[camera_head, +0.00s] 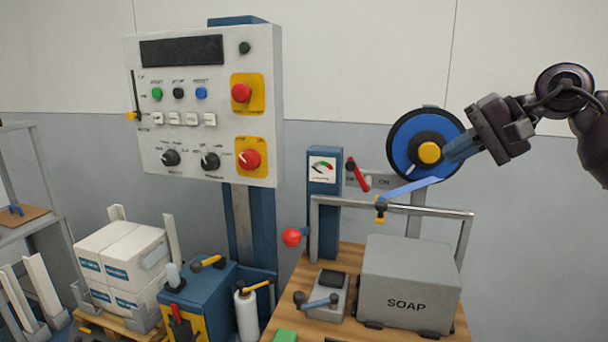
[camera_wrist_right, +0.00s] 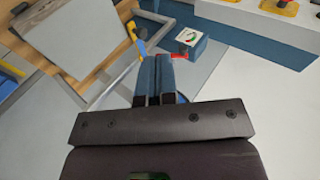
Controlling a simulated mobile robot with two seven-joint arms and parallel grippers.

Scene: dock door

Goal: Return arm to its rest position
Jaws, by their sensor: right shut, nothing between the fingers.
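My right gripper (camera_head: 453,150) comes in from the right in the head view, in front of the right part of a blue dial wheel (camera_head: 402,138) with a yellow hub. Its blue fingers are shut with nothing between them. I cannot tell whether they touch the wheel. In the right wrist view the two shut fingers (camera_wrist_right: 160,75) point up the picture, past the wooden table and the gauge box. My left gripper and arm are not in view.
A control panel (camera_head: 205,100) on a blue post stands left. A grey SOAP box (camera_head: 408,285), a metal frame (camera_head: 465,238) and a gauge post (camera_head: 322,190) stand at the wooden table (camera_head: 290,318). White boxes (camera_head: 125,262) are at lower left. The wall area around my arm looks clear.

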